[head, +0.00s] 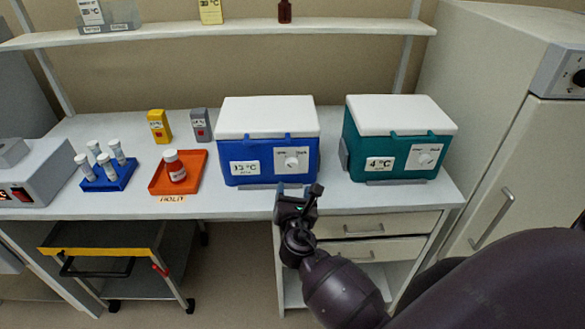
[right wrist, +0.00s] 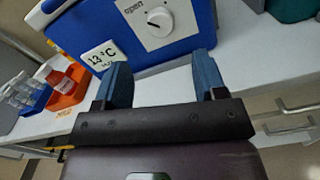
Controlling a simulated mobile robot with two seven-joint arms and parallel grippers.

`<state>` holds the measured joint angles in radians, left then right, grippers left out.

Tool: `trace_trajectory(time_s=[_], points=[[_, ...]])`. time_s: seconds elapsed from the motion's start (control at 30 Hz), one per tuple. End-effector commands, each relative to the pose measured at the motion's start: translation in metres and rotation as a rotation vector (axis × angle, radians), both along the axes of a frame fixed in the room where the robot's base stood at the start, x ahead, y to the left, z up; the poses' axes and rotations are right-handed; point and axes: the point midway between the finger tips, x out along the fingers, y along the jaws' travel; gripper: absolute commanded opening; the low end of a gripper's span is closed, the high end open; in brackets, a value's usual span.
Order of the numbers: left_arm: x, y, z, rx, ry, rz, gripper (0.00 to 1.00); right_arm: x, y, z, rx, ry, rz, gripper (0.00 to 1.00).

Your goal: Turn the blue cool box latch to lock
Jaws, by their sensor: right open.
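The blue cool box (head: 267,150) with a white lid stands on the bench, lid closed, with a "13 °C" label on its front. Its latch is a round white knob (head: 291,162) on a white plate at the front right; it also shows in the right wrist view (right wrist: 158,19). My right gripper (head: 297,190) is in front of the box near the bench's front edge, below the knob. In the right wrist view its two blue fingers (right wrist: 163,82) are apart with nothing between them, and the knob is beyond the tips, not touched. My left gripper is not in view.
A green cool box (head: 390,150) labelled "4 °C" stands to the right. An orange tray (head: 192,188) with a bottle and a blue rack (head: 113,183) of tubes are to the left. Drawers (head: 375,224) are below the bench. A shelf (head: 220,30) runs above.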

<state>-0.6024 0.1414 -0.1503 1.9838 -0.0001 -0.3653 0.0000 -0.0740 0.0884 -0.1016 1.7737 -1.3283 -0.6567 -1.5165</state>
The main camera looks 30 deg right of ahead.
Motion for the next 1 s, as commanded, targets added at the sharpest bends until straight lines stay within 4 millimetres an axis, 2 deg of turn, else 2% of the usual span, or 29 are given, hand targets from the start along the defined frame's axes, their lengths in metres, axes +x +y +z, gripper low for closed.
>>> trace_trajectory(time_s=[0.3, 0.5, 0.7, 1.0], points=[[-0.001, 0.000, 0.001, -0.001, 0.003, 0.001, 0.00, 0.047, -0.028, 0.001, 0.001, -0.002, 0.001, 0.65], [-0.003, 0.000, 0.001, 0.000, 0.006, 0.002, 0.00, 0.069, -0.042, 0.000, 0.004, -0.001, 0.000, 0.65], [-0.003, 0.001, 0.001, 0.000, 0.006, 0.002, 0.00, 0.078, -0.048, 0.000, 0.004, 0.000, 0.001, 0.65], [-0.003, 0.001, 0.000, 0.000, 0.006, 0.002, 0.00, 0.078, -0.048, 0.000, 0.005, -0.001, 0.001, 0.63]])
